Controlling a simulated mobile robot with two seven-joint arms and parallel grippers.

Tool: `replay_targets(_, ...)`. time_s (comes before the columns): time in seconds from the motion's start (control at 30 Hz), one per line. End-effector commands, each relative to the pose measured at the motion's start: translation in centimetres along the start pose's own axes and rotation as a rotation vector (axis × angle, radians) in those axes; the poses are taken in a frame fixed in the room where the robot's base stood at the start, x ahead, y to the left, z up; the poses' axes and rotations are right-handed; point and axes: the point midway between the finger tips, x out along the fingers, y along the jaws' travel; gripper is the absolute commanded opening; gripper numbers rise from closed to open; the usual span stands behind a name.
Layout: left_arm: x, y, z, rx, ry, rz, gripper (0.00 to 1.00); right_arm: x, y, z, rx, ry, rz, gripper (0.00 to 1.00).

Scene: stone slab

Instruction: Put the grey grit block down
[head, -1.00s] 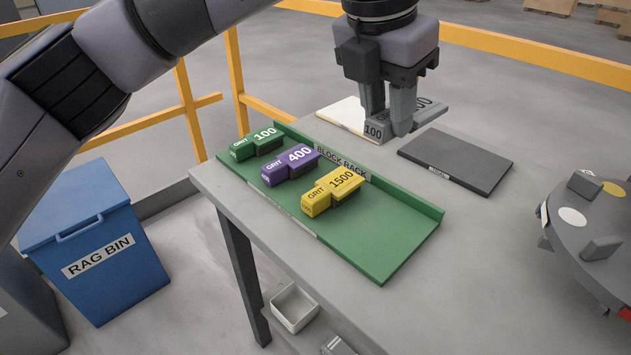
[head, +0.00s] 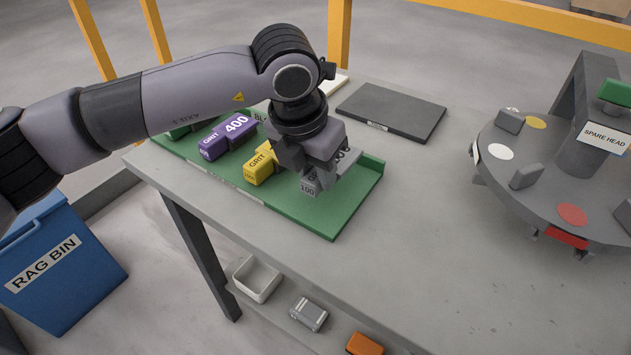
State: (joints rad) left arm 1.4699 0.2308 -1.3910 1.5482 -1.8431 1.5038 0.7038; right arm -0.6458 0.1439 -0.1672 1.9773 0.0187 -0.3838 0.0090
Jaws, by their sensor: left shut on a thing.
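My left gripper (head: 318,172) is shut on the grey grit block (head: 309,187), whose small end label shows. The block is over the free right end of the green block rack (head: 335,222), to the right of the yellow grit block (head: 257,170). I cannot tell whether it touches the rack floor. The purple 400 grit block (head: 226,136) sits further left in the rack. The green grit block (head: 180,132) is mostly hidden behind my left arm. My right gripper is not in view.
A dark grey mat (head: 392,112) lies behind the rack. A round grey turntable (head: 530,165) with a spare head sign stands at the right. The table between them is clear. A blue rag bin (head: 75,265) stands at the lower left.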

Motion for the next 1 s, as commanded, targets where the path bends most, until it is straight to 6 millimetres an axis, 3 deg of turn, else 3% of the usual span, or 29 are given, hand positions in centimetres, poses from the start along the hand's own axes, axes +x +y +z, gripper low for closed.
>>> replay_targets(0.2,3.0,0.1,-0.9,0.000,0.002,0.000,0.00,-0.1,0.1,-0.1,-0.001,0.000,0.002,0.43)
replay_targets(0.57,3.6,0.1,-1.0,0.000,0.000,0.000,0.00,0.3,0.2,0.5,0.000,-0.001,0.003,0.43)
replay_targets(0.6,3.5,0.1,-1.0,0.000,0.001,0.001,0.41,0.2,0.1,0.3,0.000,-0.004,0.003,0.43)
replay_targets(0.67,3.4,0.1,-1.0,0.000,0.002,0.001,0.57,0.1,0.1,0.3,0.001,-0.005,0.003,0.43)
replay_targets(1.0,3.2,0.1,-1.0,0.001,0.002,0.000,0.57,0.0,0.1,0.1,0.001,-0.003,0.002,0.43)
